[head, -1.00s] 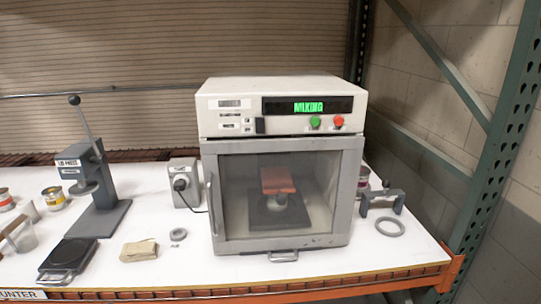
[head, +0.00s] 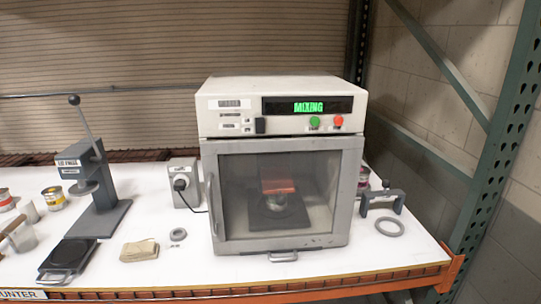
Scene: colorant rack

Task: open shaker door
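The shaker (head: 285,90) is a boxy off-white and grey machine on the white counter. Its door (head: 230,238) is shut, with a grey frame and a dark see-through window. A vertical handle (head: 213,203) runs along the door's left edge. Through the window a can (head: 277,202) sits on a dark platform under a reddish clamp block (head: 278,187). The green display (head: 307,107) reads MIXING. Below it are a green button (head: 314,122) and a red button (head: 338,121). Neither of my grippers is in view.
A lid press (head: 98,195) with a tall lever stands on the left, with a scale (head: 67,255) in front. A folded cloth (head: 139,250) and a small ring (head: 178,234) lie left of the shaker. A larger ring (head: 390,226) lies on the right. A green rack post (head: 500,130) stands at far right.

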